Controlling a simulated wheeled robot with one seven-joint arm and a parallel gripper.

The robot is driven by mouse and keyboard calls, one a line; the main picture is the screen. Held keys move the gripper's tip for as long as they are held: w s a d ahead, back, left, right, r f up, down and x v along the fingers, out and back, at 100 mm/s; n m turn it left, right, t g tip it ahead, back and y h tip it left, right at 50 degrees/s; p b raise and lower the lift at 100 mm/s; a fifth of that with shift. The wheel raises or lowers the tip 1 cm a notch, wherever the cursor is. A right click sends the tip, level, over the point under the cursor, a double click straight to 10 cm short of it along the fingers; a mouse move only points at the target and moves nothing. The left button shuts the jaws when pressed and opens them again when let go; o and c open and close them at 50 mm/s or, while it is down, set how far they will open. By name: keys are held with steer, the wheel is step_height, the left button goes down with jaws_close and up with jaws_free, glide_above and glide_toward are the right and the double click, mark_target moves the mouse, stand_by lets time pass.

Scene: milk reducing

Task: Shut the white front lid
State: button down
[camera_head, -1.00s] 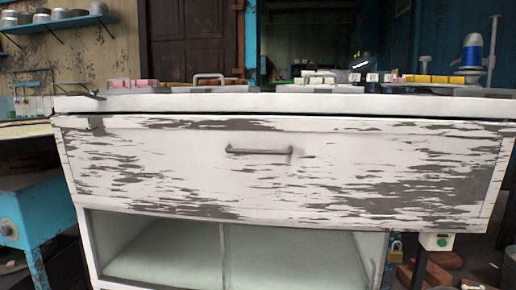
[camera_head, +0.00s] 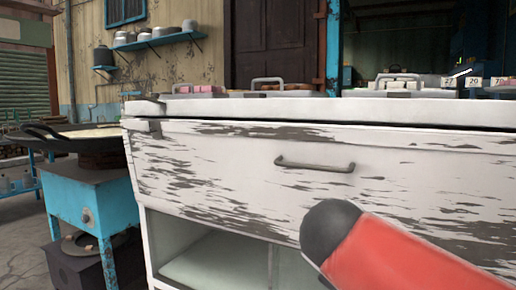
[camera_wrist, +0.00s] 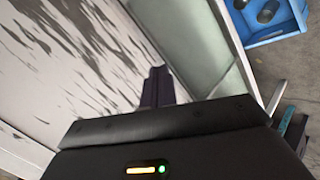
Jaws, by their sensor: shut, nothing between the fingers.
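The white front lid (camera_head: 225,165) is a wide panel with peeling paint and a dark bar handle (camera_head: 315,164). It spans the upper front of the white cabinet. A dark gap shows between its top edge and the counter. Its lower edge stands forward over the open shelf space. The lid also fills the left of the wrist view (camera_wrist: 75,60). My gripper (camera_wrist: 158,72) is shut and empty near the lid's edge, beside the pale shelf opening; I cannot tell whether it touches. In the head view my red arm covers part of the lid's lower right, and the gripper is not visible.
A blue stove stand (camera_head: 90,200) with a dark pan (camera_head: 70,135) stands left of the cabinet. Trays with handles sit on the counter (camera_head: 330,108). In the wrist view, a blue crate (camera_wrist: 275,38) lies on the floor at upper right.

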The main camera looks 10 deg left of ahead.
steer(key=w+a+r+n+t+h+b, duration=0.1)
steer(key=w+a+r+n+t, duration=0.4)
steer(key=a+r, duration=0.5)
steer(key=t+b, duration=0.1)
steer(key=t, duration=0.3)
glide_toward(265, 124)
steer(key=p+x, duration=0.2)
steer(key=x, duration=0.4)
steer(key=shift+w+d+f, duration=0.1)
steer(key=shift+w, duration=0.3)
